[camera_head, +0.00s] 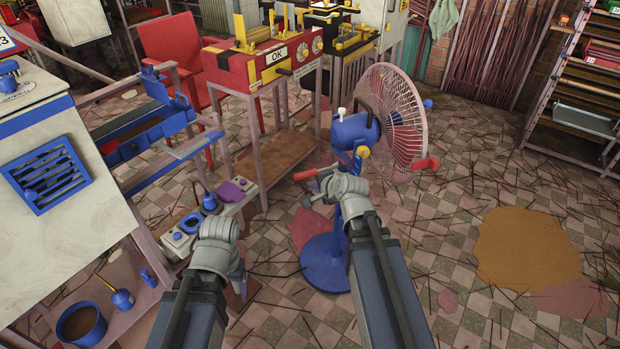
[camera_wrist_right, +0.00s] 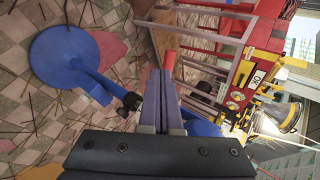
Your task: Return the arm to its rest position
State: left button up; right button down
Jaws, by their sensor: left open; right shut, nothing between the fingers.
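My right arm reaches in from the bottom of the head view, and its gripper (camera_head: 313,190) points left in front of the blue fan stand. In the right wrist view the fingers (camera_wrist_right: 170,110) are shut together with nothing between them. A small red piece (camera_wrist_right: 168,62) shows just beyond the fingertips; I cannot tell whether they touch. My left gripper (camera_head: 239,280) points down, open, left of the fan's base, mostly hidden by its own wrist. The pedestal fan (camera_head: 392,115) has a pink cage and blue body; its round blue base (camera_wrist_right: 62,57) shows in the right wrist view.
A red machine marked OK (camera_head: 262,65) stands behind on a wooden frame. A low bench with a grey switch box (camera_head: 183,236) is close to my left arm. A white cabinet with a blue vent (camera_head: 48,175) is at left. Tiled floor with scattered sticks is open at right.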

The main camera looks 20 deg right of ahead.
pick_arm(q)
jog(key=shift+s+d+r+p, duration=0.1)
jog(key=shift+r+p, duration=0.1)
jog(key=shift+r, duration=0.2)
jog(key=shift+s+d+r+p, duration=0.1)
jog(key=shift+r+p, duration=0.1)
jog(key=shift+r, duration=0.2)
pick_arm(e)
jog(key=v, duration=0.2)
jog(key=shift+s+r, duration=0.2)
jog(key=shift+s, duration=0.1)
jog(key=s+a+f+n+g, duration=0.6)
jog(key=s+a+n, duration=0.2)
jog(key=a+n, duration=0.3)
jog(key=s+a+f+n+g+h, duration=0.2)
jog(key=s+a+n+g+h, duration=0.25)
jog(key=s+n, duration=0.6)
pick_arm(q)
notch_tip(320, 180, up, 26)
jog(key=p, duration=2.6)
pick_arm(e)
notch_tip(320, 180, up, 26)
jog(key=m+y, duration=0.1)
jog(key=m, duration=0.1)
jog(key=shift+s+a, duration=0.2)
jog(key=shift+s, duration=0.2)
pick_arm(q)
jog(key=shift+c, duration=0.2)
pick_arm(e)
jog(key=shift+f, duration=0.15)
